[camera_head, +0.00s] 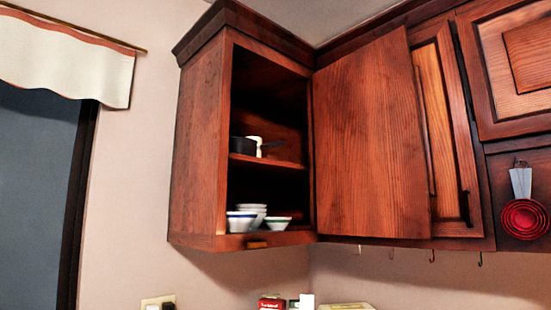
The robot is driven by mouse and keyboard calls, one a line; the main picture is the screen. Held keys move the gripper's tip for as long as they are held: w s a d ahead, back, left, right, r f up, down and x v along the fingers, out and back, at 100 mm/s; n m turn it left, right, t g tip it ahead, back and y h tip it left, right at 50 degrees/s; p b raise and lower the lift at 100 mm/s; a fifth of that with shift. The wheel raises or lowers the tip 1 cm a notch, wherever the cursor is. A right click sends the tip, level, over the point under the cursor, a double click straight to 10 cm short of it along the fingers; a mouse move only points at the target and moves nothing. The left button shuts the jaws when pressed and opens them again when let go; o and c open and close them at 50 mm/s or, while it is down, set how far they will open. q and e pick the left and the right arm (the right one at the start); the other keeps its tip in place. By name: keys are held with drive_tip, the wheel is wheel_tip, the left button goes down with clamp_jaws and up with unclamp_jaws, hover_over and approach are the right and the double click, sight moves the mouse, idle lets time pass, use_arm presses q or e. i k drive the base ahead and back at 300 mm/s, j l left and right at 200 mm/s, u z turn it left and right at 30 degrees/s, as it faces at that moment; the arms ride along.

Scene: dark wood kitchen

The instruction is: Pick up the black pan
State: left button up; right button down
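The black pan (244,146) sits on the middle shelf of the open wall cabinet. Its side shows at the left and its dark handle (271,145) points to the right. A small white item (257,142) stands at the pan, partly in front of or inside it; I cannot tell which. The cabinet's left wall hides part of the pan. Neither of my grippers is in this view.
The cabinet door (368,140) stands open to the right. White bowls (245,220) are on the bottom shelf. Red measuring cups (524,218) hang at the right. Small boxes (272,302) show below. A curtain (70,58) hangs upper left.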

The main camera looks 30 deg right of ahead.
sight(243, 146)
drive_tip(key=z, duration=0.9)
